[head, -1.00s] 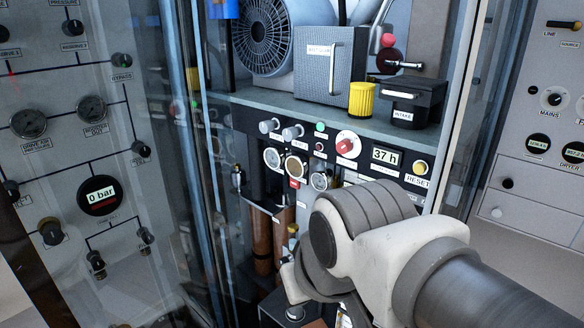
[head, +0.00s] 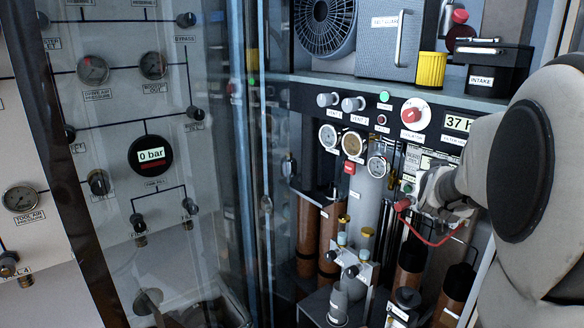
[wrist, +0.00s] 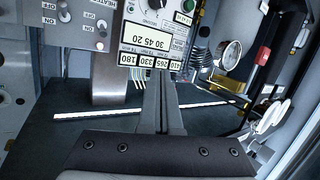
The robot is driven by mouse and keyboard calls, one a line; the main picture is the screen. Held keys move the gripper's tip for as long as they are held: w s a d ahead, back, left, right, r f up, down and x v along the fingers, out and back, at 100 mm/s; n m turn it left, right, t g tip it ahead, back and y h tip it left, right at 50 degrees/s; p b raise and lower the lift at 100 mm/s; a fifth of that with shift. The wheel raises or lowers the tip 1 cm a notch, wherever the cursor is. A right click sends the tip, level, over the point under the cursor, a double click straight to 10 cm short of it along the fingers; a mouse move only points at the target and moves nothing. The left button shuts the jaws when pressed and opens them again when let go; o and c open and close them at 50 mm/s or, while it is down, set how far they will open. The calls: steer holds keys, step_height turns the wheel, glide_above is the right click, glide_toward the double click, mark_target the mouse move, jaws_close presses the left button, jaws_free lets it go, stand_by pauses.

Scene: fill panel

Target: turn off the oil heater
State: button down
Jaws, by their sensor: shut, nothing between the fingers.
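In the wrist view, which looks upside down, a grey panel at the upper left carries small toggle switches with ON and OFF labels. One toggle switch (wrist: 101,32) is near the panel's right side, and another toggle switch (wrist: 64,12) is farther left. The switches cannot be picked out there.
A black control panel (head: 290,97) with gauges and a red knob (head: 411,115) stands behind my wrist. A red cable (head: 437,241) hangs below it. Brown cylinders (head: 308,228) stand lower down. A clear glass door (head: 200,150) is at the left.

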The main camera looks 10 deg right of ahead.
steer(key=d+h+b, duration=0.3)
steer(key=d+h, duration=0.2)
steer(key=d, duration=0.4)
steer(key=shift+d+f+h, duration=0.2)
steer(key=shift+d+h, duration=0.2)
steer(key=w+d+f, duration=0.2)
steer(key=w+d, duration=0.2)
steer(key=d, duration=0.2)
steer(key=shift+d, duration=0.2)
steer(key=shift+w+f+b, duration=0.1)
steer(key=shift+f+b, duration=0.15)
steer(key=shift+b, duration=0.35)
